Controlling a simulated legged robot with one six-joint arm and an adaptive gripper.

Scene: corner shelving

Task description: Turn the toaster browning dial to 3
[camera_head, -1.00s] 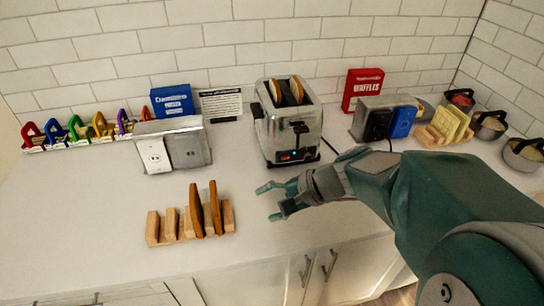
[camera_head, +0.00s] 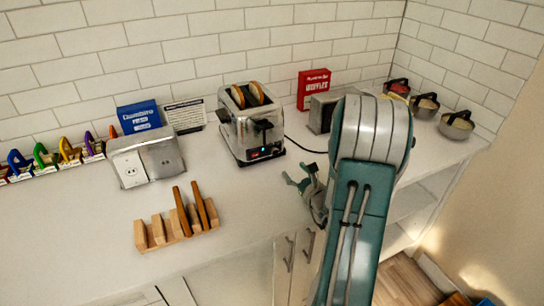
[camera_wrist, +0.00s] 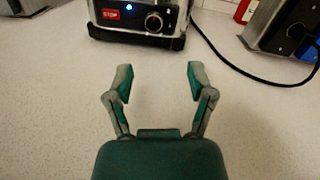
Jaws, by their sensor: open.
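The chrome toaster (camera_head: 238,138) stands on the counter against the tiled wall, with two browned slices in its top slots. In the wrist view its lower front (camera_wrist: 125,14) shows a red STOP button (camera_wrist: 110,14), a lit blue light and the round browning dial (camera_wrist: 153,22) with a red mark. I cannot read the dial's numbers. My gripper (camera_head: 298,174) is open and empty, to the right and in front of the toaster. In the wrist view its two fingers (camera_wrist: 160,82) are spread apart, with bare counter between them and the dial beyond, not touching.
A wooden toast rack (camera_head: 160,234) holding two brown slices stands front left. A metal outlet box (camera_head: 130,170), a blue box (camera_head: 139,117) and a sign (camera_head: 185,114) are left of the toaster. A red waffle box (camera_head: 313,89) and a black cord (camera_wrist: 228,65) are right. Counter before the toaster is clear.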

